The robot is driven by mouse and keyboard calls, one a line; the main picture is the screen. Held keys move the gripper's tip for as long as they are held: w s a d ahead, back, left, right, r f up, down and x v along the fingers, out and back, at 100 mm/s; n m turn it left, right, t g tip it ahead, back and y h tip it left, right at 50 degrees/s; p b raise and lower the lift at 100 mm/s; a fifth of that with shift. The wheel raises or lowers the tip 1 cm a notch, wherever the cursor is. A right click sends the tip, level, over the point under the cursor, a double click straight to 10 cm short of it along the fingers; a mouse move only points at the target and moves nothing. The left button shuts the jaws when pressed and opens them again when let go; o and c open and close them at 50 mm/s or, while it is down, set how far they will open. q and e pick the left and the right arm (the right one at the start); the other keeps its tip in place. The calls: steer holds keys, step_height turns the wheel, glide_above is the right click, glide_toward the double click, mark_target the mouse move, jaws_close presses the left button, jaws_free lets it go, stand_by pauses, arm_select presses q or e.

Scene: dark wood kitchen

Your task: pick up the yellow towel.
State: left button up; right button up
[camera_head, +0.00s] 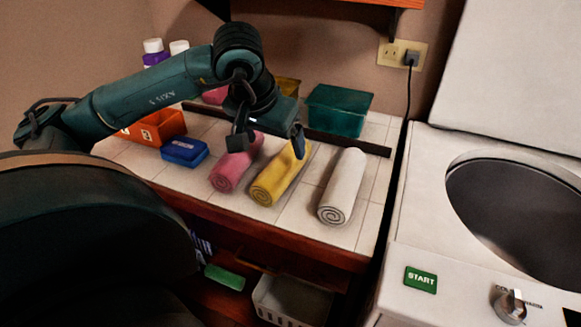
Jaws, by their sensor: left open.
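The rolled yellow towel (272,185) lies on the white tiled counter (285,222), between a rolled pink towel (230,172) on its left and a rolled white towel (342,187) on its right. My left gripper (270,143) is open and hangs over the far part of the yellow towel. One finger shows at the towel's right side near its far end, the other over the pink towel. I cannot tell whether the fingers touch either towel. My right gripper is not in view.
A blue box (184,152), an orange box (153,128) and a teal bin (337,110) stand on the counter. A washer (455,255) with an open lid is at the right. A shelf below holds a grey basket (290,300). A wooden shelf (365,3) hangs above.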

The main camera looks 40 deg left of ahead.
mark_target(281, 160)
arm_select(q)
steer(key=x, duration=1)
steer(key=shift+w+f, duration=0.2)
steer(key=shift+f, duration=0.1)
steer(key=shift+c, duration=0.3)
steer(key=c, duration=1.1)
steer(key=shift+a+r, duration=0.1)
